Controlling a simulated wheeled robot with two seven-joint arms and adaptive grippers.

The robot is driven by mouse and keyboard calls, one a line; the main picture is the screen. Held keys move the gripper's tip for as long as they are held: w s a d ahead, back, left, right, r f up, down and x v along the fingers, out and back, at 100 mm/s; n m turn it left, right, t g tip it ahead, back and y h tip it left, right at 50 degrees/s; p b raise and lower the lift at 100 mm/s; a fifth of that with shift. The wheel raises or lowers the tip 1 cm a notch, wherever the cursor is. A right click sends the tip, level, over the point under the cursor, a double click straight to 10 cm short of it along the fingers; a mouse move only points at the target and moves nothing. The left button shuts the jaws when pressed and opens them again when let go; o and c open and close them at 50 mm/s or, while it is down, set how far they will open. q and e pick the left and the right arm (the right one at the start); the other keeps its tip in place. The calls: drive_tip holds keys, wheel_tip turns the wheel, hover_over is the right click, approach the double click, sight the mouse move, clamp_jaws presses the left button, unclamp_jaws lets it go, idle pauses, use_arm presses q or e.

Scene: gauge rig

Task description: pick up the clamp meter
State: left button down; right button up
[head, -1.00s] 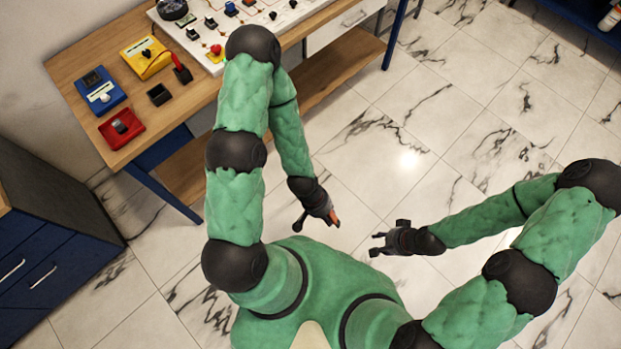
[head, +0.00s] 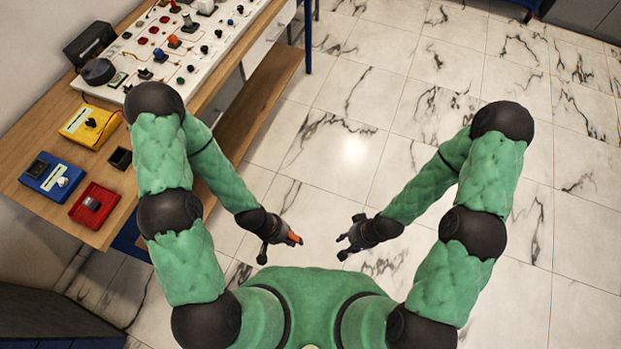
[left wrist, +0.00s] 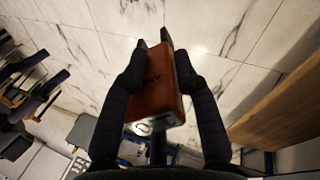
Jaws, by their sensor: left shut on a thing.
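My left gripper (head: 280,243) is shut on an orange, block-shaped thing that I take to be the clamp meter (left wrist: 157,92). In the left wrist view one finger lies along each side of it. In the head view only a small orange end of it (head: 293,237) shows past the fingers; the rest is hidden. It is held in the air in front of my body, over the floor and clear of the table. My right gripper (head: 352,236) is empty, with its fingers apart, facing the left one across a small gap.
The wooden table (head: 40,112) stands at the left. It carries a white panel with knobs (head: 178,62), a yellow box (head: 88,127), a blue box (head: 50,178), a red box (head: 95,205) and a small black box (head: 121,158). The marble floor (head: 340,110) ahead is open.

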use_arm(q)
drive_tip(key=w+d+r+m+t+b, duration=0.2)
drive_tip(key=w+m+t+b, duration=0.4)
drive_tip(key=w+t+b, duration=0.4)
drive_tip(key=shift+d+y+b, duration=0.3)
drive_tip(key=shift+d+b, duration=0.25)
drive_tip(key=shift+b, duration=0.05)
idle(0.3)
drive_tip(key=shift+r, duration=0.1)
idle(0.3)
drive_tip(key=w+d+f+b, duration=0.1)
drive_tip(key=w+d+b, duration=0.2)
drive_tip(key=w, duration=0.8)
drive_tip(key=shift+w+d+f+b, duration=0.2)
drive_tip(key=shift+d+f+b, duration=0.1)
drive_tip(key=shift+d+b, duration=0.1)
